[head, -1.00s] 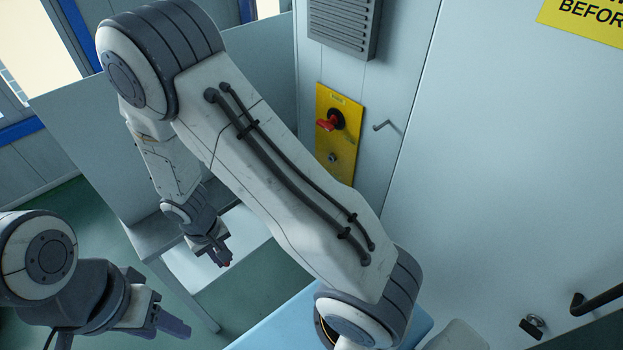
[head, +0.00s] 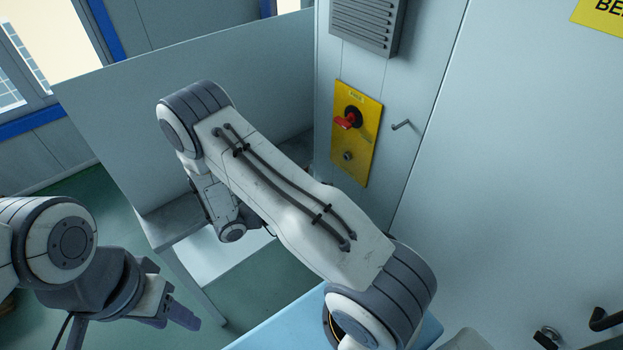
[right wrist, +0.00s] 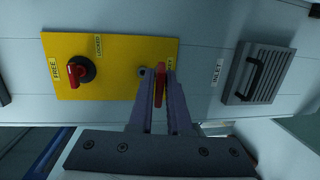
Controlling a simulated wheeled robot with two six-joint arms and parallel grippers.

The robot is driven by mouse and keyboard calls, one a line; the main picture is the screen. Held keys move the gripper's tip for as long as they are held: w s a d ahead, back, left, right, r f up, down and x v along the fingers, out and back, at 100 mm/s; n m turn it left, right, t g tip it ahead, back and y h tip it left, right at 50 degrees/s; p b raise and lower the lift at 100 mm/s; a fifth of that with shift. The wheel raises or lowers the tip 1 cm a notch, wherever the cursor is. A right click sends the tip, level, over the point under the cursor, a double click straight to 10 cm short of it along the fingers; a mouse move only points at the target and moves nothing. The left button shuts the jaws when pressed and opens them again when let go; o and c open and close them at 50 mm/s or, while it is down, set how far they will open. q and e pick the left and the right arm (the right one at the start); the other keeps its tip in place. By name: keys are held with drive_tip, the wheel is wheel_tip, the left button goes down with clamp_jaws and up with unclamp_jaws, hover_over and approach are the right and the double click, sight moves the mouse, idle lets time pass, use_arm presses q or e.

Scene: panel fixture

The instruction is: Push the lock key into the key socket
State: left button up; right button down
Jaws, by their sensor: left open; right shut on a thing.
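The red lock key (right wrist: 160,86) is between the two fingers of my right gripper (right wrist: 160,98), which is shut on it. The key points toward the yellow panel (right wrist: 111,50). The grey key socket (right wrist: 142,72) shows just left of the key in the right wrist view, partly behind a finger. I cannot tell the gap between key and panel. In the head view the socket (head: 347,156) shows bare below the red handle; my right gripper is hidden behind my right arm. My left gripper (head: 180,316) is open and empty at the lower left.
A red rotary handle (right wrist: 68,78) sits on the panel beside the "FREE" label; it also shows in the head view (head: 350,120). A louvred vent (head: 367,22) is above the panel, and a small hook (head: 401,125) is right of it. A grey partition (head: 190,80) stands behind my right arm.

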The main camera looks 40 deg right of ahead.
drive_tip(key=w, duration=0.1)
drive_tip(key=w+r+n+t+h, duration=0.1)
drive_tip(key=w+t, duration=0.1)
drive_tip(key=shift+d+r+n+h, duration=0.3)
drive_tip(key=shift+d, duration=0.1)
drive_tip(key=shift+w+d+b, duration=0.15)
drive_tip(key=shift+d+b, duration=0.35)
drive_tip(key=shift+d, duration=2.3)
drive_tip(key=shift+b, duration=0.55)
drive_tip(key=shift+d, duration=1.1)
